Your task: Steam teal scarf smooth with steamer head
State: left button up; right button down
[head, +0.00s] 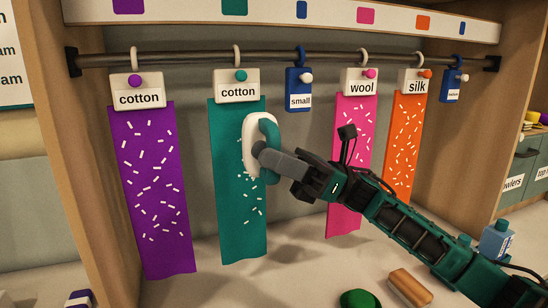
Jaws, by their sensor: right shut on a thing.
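The teal scarf (237,220) hangs from a rail under a white tag reading "cotton" with a teal knob. My right gripper (294,172) is shut on the grey handle of the steamer head (257,140), which is white and teal. The steamer head is at the scarf's right edge, in its upper middle, and hides part of it. I cannot tell whether it touches the cloth. My left gripper is not in view.
A purple scarf (153,190) hangs to the left; a pink scarf (353,140) and an orange scarf (404,130) hang to the right, all flecked white. My right arm crosses before the pink one. Blue tags (299,89) hang from the rail (270,57). A green object (359,299) and a brown block (409,287) lie below.

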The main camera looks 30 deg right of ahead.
aim_at(278, 187)
jog(key=shift+f+b, duration=0.65)
jog(key=shift+f, duration=0.1)
jog(key=shift+f+b, duration=0.6)
jog(key=shift+b, duration=0.05)
jog(key=shift+f+b, duration=1)
jog(key=shift+b, duration=0.05)
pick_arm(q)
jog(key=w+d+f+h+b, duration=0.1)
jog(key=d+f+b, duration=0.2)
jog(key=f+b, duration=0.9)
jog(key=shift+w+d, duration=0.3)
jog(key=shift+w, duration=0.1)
pick_arm(e)
notch_tip(278, 187, down, 12)
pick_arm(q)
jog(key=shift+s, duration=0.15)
